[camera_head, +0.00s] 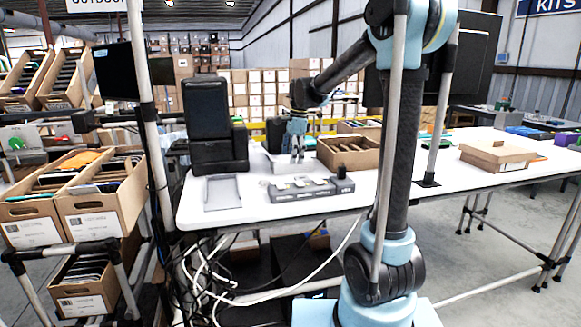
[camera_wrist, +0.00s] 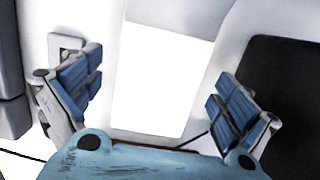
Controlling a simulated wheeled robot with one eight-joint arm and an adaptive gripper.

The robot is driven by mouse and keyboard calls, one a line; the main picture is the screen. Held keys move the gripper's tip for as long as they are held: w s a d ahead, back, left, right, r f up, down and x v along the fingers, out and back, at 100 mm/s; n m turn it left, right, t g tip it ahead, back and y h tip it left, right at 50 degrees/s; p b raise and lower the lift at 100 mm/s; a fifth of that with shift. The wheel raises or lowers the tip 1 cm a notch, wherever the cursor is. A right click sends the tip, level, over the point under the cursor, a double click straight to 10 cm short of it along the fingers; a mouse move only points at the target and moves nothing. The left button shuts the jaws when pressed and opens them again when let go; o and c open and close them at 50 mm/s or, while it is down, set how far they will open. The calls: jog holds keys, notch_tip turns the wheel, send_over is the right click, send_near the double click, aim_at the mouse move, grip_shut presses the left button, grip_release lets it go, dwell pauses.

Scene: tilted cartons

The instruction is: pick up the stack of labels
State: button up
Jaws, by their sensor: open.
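A bright white rectangle, which looks like the stack of labels (camera_wrist: 160,85), lies below my gripper in the wrist view. It sits between the two spread fingers, with a gap on each side and no contact that I can see. My gripper (camera_wrist: 155,97) is open and empty, with blue finger pads. In the head view my gripper (camera_head: 297,155) points down over the white table (camera_head: 390,180), behind the grey slotted unit. There the labels are hard to tell from the white tabletop.
A grey slotted unit (camera_head: 305,191) lies in front of my gripper, and a grey tray (camera_head: 222,193) to its left. A black machine (camera_head: 212,130) stands at the left. An open carton (camera_head: 348,155) is close on the right. An upright pole (camera_head: 437,110) stands further right.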

jog(key=shift+a+f, duration=0.15)
jog(key=shift+f, duration=0.7)
jog(key=c, duration=1.5)
